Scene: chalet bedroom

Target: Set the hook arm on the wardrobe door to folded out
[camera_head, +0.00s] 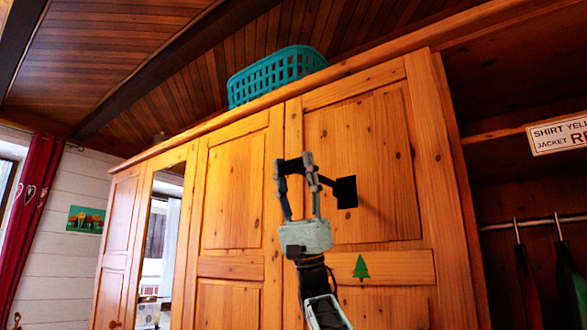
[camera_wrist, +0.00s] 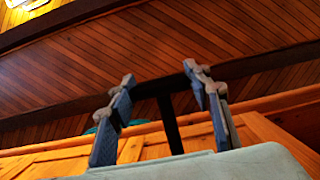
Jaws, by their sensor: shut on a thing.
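The hook arm on the wardrobe door has a black square plate (camera_head: 346,192) on the upper door panel. A thin black rod (camera_head: 326,181) runs from it up and left to a black crossbar between my fingertips. My gripper (camera_head: 294,163) is shut on this crossbar, one finger at each end. In the wrist view, my gripper (camera_wrist: 160,78) spans the dark crossbar, and the black rod (camera_wrist: 170,125) runs down from it towards the door. The rod stands away from the door; its exact angle is hard to tell. The plate is hidden in the wrist view.
The wooden wardrobe door (camera_head: 365,150) lies close behind my gripper. A teal basket (camera_head: 275,75) stands on top of the wardrobe. An open section at the right holds a clothes rail (camera_head: 530,222) and a sign (camera_head: 560,134).

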